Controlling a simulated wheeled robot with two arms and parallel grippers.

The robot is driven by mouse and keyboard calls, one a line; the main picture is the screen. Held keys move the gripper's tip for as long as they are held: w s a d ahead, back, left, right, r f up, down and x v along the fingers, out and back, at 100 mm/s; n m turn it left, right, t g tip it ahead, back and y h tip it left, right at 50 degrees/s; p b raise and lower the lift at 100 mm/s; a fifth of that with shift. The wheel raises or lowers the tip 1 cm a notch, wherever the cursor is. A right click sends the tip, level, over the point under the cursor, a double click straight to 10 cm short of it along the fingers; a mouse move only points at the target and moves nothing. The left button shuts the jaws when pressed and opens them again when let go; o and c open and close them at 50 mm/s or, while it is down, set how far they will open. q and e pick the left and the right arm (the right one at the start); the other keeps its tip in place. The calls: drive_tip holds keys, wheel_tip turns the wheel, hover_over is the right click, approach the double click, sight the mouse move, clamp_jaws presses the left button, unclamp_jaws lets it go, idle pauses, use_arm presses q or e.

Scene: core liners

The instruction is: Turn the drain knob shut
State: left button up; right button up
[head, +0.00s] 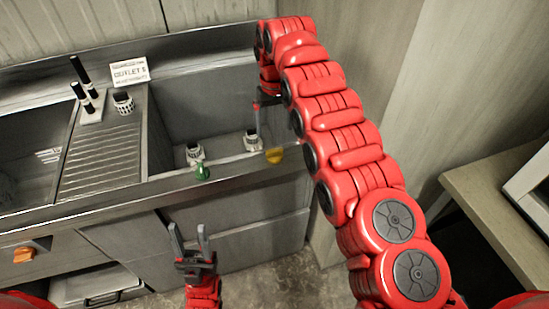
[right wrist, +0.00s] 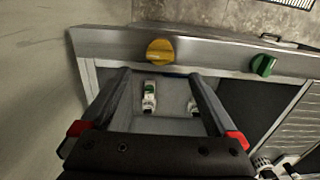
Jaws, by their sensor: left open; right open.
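Which one is the drain knob I cannot tell. My right gripper (head: 262,103) is open over the basin, pointing down. In the right wrist view the yellow knob (right wrist: 160,51) lies just beyond the open fingers (right wrist: 160,76), apart from them, and the green knob (right wrist: 263,65) is to the right. My left gripper (head: 188,230) is open and empty in front of the lower cabinet.
Two white fittings (head: 195,152) (head: 252,139) stand in the right basin. A side table (head: 500,200) is at the right.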

sight(275, 149)
wheel_tip(275, 149, down, 9)
drive_tip(key=shift+r+p, duration=0.1)
drive_tip(key=shift+p, duration=0.75)
drive_tip(key=shift+f, duration=0.7)
drive_tip(key=c, duration=1.4)
